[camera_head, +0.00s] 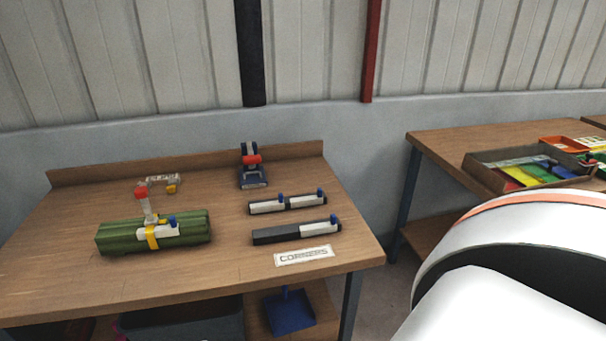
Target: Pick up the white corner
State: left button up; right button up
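A label reading "CORNERS" (304,255) lies near the right front edge of the wooden workbench (70,280). Behind it lie two dark bars: the front bar (272,237) and the rear bar (266,208). The front bar carries a white piece (318,231) with a blue knob on its right half. The rear bar carries two white pieces, a left one (265,206) and a right one (306,201), each with a blue knob. I cannot tell which piece is the white corner. Neither gripper is in view.
A blue-and-red stand (252,172) stands at the back. A second table (445,148) at right holds a tray (490,178) of coloured items. The bench's left front is clear.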

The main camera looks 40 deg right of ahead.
aim_at(328, 226)
jog(key=z, duration=1.55)
